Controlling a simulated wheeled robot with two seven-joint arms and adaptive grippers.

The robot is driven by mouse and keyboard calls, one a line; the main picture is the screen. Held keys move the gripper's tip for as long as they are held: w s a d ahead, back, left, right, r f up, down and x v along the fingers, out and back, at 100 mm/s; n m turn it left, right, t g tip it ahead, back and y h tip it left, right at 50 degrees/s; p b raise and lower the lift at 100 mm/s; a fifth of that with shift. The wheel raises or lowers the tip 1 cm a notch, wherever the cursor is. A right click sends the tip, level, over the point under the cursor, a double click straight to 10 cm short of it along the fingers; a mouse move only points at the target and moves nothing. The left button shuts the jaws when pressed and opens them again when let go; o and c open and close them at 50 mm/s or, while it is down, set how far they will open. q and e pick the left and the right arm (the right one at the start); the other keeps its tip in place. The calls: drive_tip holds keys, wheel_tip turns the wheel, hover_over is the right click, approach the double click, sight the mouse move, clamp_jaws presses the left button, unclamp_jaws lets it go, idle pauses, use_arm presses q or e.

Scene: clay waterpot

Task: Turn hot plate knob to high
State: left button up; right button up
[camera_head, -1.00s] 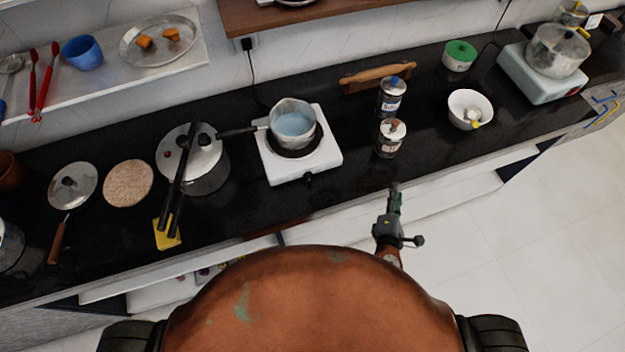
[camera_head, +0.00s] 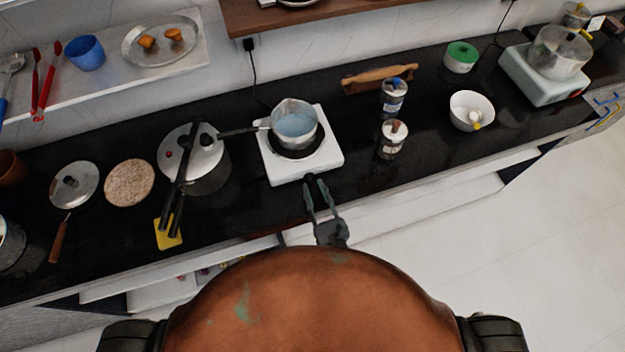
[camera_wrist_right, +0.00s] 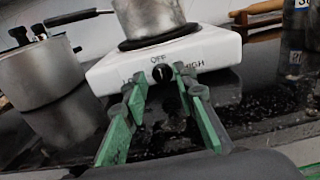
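The white hot plate (camera_head: 325,158) stands on the black counter, with a saucepan (camera_head: 294,122) of bluish liquid on its burner. In the right wrist view the black knob (camera_wrist_right: 160,72) is on the front face of the hot plate (camera_wrist_right: 215,50), below the word OFF, with HIGH to its right. My right gripper (camera_head: 317,183) is at the front of the hot plate, its fingers apart. In the wrist view the green-padded fingers of the gripper (camera_wrist_right: 158,82) are open, and the knob shows between their tips. I cannot tell whether they touch it. My left gripper is not in view.
A pressure cooker (camera_head: 207,172) stands left of the hot plate; its dark handles reach toward the counter front. Two jars (camera_head: 392,140) (camera_head: 393,98) and a white bowl (camera_head: 471,111) stand to the right. The counter in front of the jars is clear.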

sight(311, 179)
drive_tip(key=shift+x, duration=1.75)
drive_tip(key=shift+c, duration=0.7)
drive_tip(key=shift+d, duration=0.1)
clamp_jaws()
